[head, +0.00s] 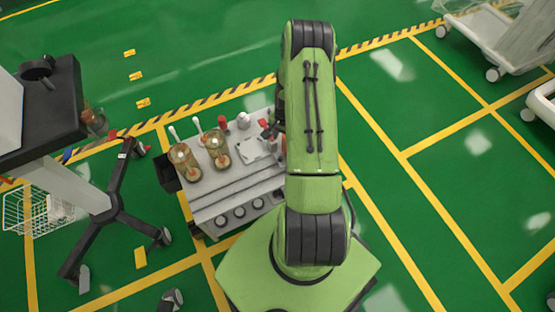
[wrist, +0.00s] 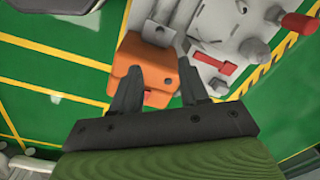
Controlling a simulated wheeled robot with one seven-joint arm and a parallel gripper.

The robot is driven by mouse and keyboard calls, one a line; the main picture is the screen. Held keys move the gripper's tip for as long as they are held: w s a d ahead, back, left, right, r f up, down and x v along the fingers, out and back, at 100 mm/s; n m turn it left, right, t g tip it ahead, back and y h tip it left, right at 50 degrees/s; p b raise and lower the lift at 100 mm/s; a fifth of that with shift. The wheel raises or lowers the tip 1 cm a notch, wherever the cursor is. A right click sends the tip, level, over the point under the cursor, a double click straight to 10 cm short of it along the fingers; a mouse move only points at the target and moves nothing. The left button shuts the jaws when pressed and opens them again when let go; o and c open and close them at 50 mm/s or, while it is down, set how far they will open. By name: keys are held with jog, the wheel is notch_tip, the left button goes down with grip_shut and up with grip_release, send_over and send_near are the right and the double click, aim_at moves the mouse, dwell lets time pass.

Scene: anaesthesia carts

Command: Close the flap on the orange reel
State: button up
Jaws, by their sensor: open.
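The orange reel (wrist: 145,72) shows in the wrist view as a blocky orange body at the edge of the grey cart top, with a dark part behind it. My gripper (wrist: 160,64) is open, with its two dark fingers apart and the orange reel seen between and beyond them. The left finger overlaps the reel in the picture; I cannot tell whether it touches. The fingers hide part of the reel, and I cannot make out clearly how its flap stands. In the head view my green arm hides the reel and the gripper.
The grey cart (head: 235,190) carries two amber-clear canisters (head: 217,148) and a row of dials. A red handle (wrist: 300,24) sticks out at the right in the wrist view. A black-legged stand (head: 115,207) is at the left. Green floor is open at the right.

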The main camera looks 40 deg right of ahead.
aim_at(280, 157)
jog(key=f+b, duration=0.1)
jog(key=f, duration=0.4)
jog(key=f+b, duration=0.2)
jog(key=f, duration=0.2)
jog(key=f+b, duration=0.2)
jog(key=f, duration=0.3)
jog(key=shift+w+a+f, duration=0.15)
jog(key=shift+w+f, duration=0.2)
jog(key=shift+r, duration=0.1)
grip_shut()
